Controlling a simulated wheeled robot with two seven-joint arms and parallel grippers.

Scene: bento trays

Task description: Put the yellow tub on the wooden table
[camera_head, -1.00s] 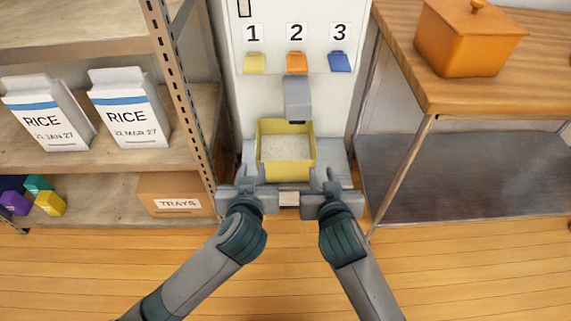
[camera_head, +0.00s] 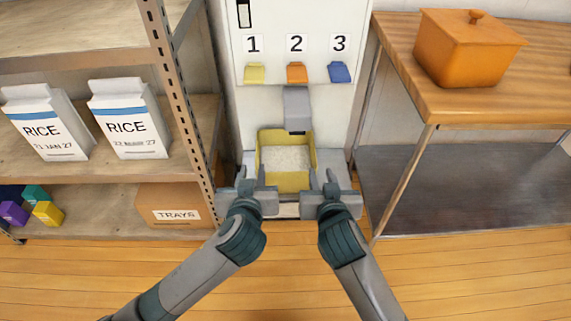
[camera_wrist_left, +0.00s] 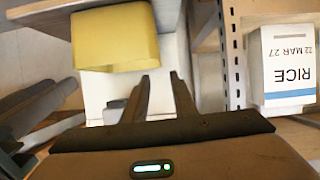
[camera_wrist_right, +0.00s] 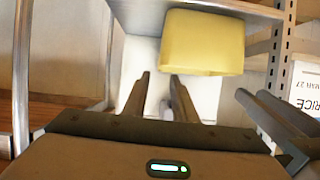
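The yellow tub (camera_head: 286,182) stands upright on the grey base of a dispenser, below its spout, with white grains that look like rice in it. My left gripper (camera_head: 251,182) is at its front left and my right gripper (camera_head: 323,182) at its front right. In the left wrist view the tub (camera_wrist_left: 115,38) lies beyond the parted fingertips, up and left. In the right wrist view the tub (camera_wrist_right: 203,42) lies beyond them, up and right. Both grippers look open with nothing between their fingers. The wooden table (camera_head: 450,108) is at the right.
An orange lidded pot (camera_head: 463,52) stands on the wooden table; its front edge is bare. The dispenser (camera_head: 340,105) has yellow, orange and blue levers numbered 1 to 3. A shelf rack at left holds rice cartons (camera_head: 128,128) and a trays box (camera_head: 172,203).

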